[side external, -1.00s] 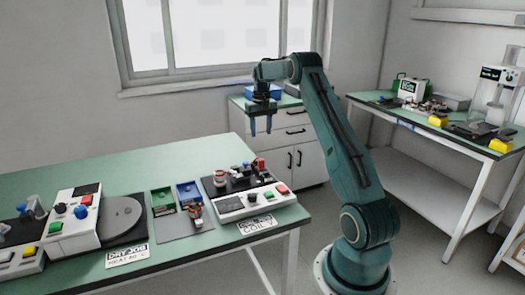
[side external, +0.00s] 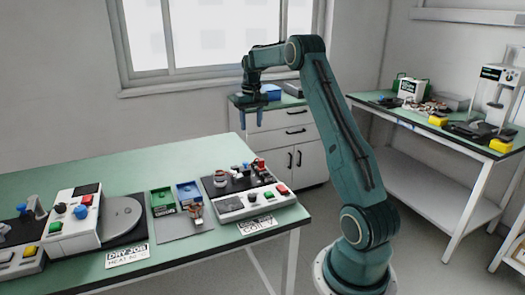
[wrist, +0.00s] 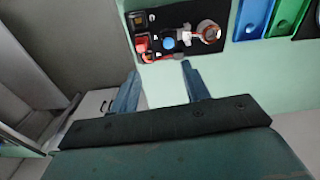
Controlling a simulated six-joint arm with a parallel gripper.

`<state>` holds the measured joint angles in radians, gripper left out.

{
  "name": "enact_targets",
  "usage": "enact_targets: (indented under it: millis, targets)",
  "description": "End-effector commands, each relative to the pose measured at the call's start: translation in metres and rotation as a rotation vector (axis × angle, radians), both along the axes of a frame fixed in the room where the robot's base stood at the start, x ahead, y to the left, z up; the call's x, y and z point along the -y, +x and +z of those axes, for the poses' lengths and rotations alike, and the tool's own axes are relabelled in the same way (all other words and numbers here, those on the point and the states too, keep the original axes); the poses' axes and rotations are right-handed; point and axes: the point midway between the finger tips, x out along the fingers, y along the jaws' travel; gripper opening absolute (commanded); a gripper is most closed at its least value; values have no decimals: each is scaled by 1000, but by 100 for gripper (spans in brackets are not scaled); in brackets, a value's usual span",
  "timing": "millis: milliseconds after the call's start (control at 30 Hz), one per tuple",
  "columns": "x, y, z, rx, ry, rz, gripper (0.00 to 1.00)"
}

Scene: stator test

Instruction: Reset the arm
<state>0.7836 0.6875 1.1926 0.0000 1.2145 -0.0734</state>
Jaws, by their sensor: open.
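My gripper (side external: 250,119) hangs from the raised arm with its blue fingers pointing down, in front of the drawer cabinet and above the far right part of the green bench in the side view. In the wrist view its two fingers (wrist: 158,82) are apart with nothing between them. The coil test station (side external: 245,195) stands at the bench's right end, clear of the gripper. It also shows in the wrist view (wrist: 185,70), just beyond the fingers, with a round white and copper-coloured part on it.
The green bench (side external: 180,160) has open room at its back. A green bin (side external: 163,203) and a blue bin (side external: 190,195) stand left of the coil station, then the dry job station (side external: 75,220). A drawer cabinet (side external: 300,135) and a second bench (side external: 430,120) stand behind.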

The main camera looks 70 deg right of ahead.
Motion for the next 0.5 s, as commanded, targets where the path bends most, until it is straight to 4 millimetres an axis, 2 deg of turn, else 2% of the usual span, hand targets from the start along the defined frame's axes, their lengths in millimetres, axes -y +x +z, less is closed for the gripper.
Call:
enact_targets:
  millis: [33, 200, 500]
  targets:
    - [-15, 3, 13, 9, -9, 21, 47]
    - [-63, 7, 46, 40, -36, 84, 47]
    - [-149, -3, 93, 99, -76, 197, 47]
